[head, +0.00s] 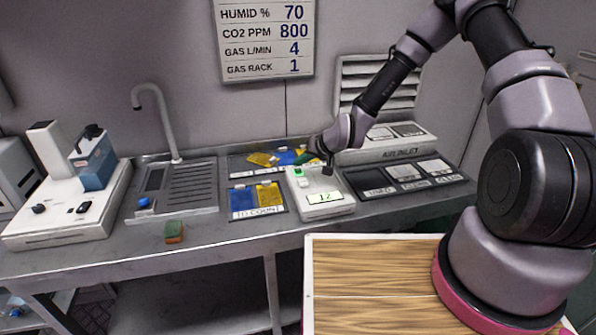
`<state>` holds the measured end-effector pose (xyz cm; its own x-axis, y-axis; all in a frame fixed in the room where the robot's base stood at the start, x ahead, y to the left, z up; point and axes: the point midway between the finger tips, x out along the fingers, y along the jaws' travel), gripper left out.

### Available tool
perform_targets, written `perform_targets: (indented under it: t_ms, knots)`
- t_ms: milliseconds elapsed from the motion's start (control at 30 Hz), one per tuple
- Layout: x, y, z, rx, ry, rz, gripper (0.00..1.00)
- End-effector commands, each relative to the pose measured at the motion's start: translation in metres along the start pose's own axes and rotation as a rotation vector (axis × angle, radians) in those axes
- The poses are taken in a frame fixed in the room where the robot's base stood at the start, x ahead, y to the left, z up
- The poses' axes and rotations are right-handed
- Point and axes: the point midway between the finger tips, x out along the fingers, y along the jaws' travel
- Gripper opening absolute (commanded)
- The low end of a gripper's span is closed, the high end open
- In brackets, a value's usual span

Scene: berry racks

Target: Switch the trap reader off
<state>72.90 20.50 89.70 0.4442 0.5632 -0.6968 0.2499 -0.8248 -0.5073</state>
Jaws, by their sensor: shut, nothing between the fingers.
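The trap reader appears to be the small white box (321,213) on the bench, with a lit display reading 12. A green-lit part (298,172) shows at its back left, with a pale raised part just in front of it. My gripper (328,171) is shut and empty, pointing down at the back right of the reader, to the right of the green part. I cannot tell whether the fingertips touch the reader. The gripper and wrist partly cover what lies behind the reader.
Left of the reader, a tray (230,213) marked TO COUNT holds blue and yellow cards; more cards lie behind. A labelled dark tray (415,192) and a white AIR INLET box (372,157) stand right. A sink with tap (160,120) and a sponge (174,232) are left.

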Motion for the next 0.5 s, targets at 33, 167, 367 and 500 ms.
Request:
perform_targets:
  t_ms: [33,167,367,500]
  knots:
    - [0.0,0.0,0.0,0.0,0.0,0.0,0.0]
    - [0.0005,0.0004,0.0005,0.0,0.0,0.0,0.0]
    - [0.0049,0.0036,0.0037,0.0,0.0,0.0,0.0]
    - [0.0059,0.0043,0.0041,-0.001,0.001,0.0,0.0]
